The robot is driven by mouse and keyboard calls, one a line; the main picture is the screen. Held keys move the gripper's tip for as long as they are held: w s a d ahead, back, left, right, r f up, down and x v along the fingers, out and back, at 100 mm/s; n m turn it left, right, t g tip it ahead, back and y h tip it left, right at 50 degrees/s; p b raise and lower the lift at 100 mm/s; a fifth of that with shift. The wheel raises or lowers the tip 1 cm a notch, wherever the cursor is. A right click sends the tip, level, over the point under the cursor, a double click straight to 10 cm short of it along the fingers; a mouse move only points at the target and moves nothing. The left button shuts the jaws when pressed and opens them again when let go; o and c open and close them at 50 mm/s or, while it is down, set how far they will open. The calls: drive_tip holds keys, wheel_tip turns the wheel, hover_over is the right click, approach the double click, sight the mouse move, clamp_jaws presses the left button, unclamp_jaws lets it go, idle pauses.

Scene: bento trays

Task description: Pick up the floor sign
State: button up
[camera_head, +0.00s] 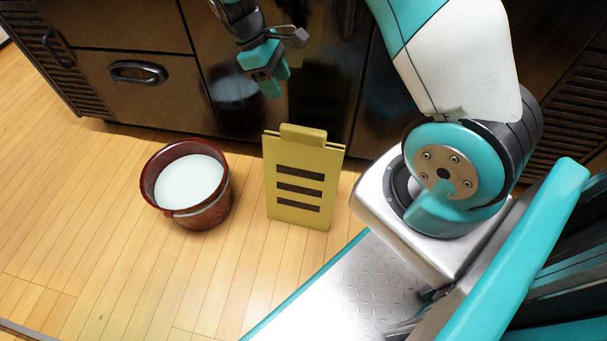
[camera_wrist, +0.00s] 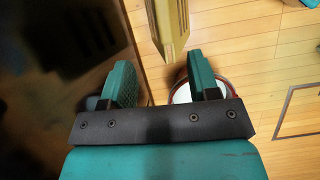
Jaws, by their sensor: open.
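The floor sign (camera_head: 300,187) is a yellow upright board with three dark bars and a raised tab on top, standing on the wooden floor in front of the dark cabinets. My gripper (camera_head: 271,78) is open and empty in the head view, above the sign and a little to its left. In the wrist view, the sign (camera_wrist: 171,27) shows as a yellow piece at the top, beyond the two teal fingers of my gripper (camera_wrist: 160,80). It appears apart from the fingers. The sign's lower part is out of the wrist view.
A dark red bucket (camera_head: 205,215) with pale contents stands on the floor left of the sign. The dark cabinets (camera_head: 155,105) with handles line the back. The wooden floor (camera_head: 90,200) is clear at the left and front.

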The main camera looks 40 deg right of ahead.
sight(301, 128)
drive_tip(key=b+x, duration=0.4)
drive_tip(key=x, duration=0.6)
drive_tip(key=shift+f+b, duration=0.1)
drive_tip(key=shift+b, duration=0.3)
drive_tip(key=b+x, duration=0.4)
drive_tip(key=x, duration=0.1)
drive_tip(key=shift+s+a+f, duration=0.1)
drive_tip(key=shift+s+f, duration=0.1)
drive_tip(key=shift+f, duration=0.05)
drive_tip(key=shift+r, duration=0.15)
drive_tip(key=shift+f+p, duration=0.25)
drive_tip(key=shift+p, duration=0.05)
clamp_jaws()
